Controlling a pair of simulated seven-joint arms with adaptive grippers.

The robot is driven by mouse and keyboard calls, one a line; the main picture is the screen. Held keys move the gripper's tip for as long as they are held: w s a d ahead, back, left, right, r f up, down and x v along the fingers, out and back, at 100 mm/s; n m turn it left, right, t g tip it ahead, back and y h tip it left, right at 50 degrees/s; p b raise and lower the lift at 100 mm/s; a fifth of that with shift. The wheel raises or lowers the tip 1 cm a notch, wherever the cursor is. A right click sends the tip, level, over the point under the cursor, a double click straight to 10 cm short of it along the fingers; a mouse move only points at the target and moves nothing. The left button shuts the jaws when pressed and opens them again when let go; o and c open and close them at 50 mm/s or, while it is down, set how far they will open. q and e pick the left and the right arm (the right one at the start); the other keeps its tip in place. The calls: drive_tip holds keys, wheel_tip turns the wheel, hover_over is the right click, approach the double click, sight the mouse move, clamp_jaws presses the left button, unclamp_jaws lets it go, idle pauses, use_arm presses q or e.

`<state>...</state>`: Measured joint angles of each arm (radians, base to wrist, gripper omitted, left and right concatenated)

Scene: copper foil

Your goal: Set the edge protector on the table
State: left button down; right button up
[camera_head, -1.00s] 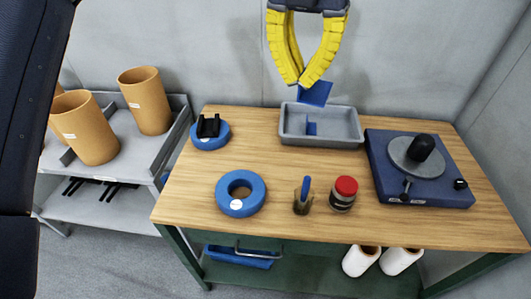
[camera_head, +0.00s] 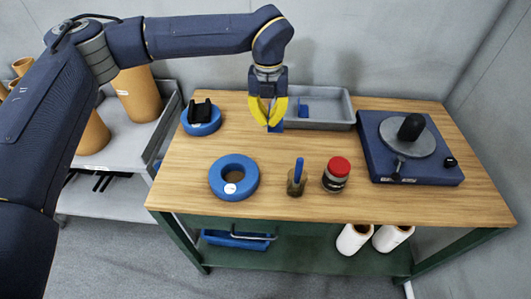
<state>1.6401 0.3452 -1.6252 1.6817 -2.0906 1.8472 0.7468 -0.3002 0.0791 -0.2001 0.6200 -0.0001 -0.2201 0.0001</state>
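My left gripper (camera_head: 268,120) has yellow fingers and points down over the wooden table (camera_head: 215,138), just left of the grey tray's front corner. It is shut on a blue edge protector (camera_head: 277,127), a small flat piece that shows partly behind the fingertips. The piece is close to the tabletop; I cannot tell whether it touches. Another small blue piece (camera_head: 303,109) lies in the grey tray (camera_head: 335,124). My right gripper is not in view.
Blue rings stand at the back left (camera_head: 201,128) and front (camera_head: 226,192), the former with a black holder. A brush cup (camera_head: 297,186), a red-capped jar (camera_head: 336,175) and a blue turntable base (camera_head: 385,170) stand to the right. The table's middle is clear.

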use_arm(q)
wheel_tip(320, 180, down, 16)
drive_tip(key=shift+f, duration=0.1)
idle(0.6)
drive_tip(key=c, duration=2.2)
unclamp_jaws()
drive_tip(key=shift+f, duration=0.25)
drive_tip(key=c, duration=1.6)
unclamp_jaws()
drive_tip(key=shift+r, duration=0.1)
wheel_tip(320, 180, up, 12)
drive_tip(key=shift+r, duration=0.15)
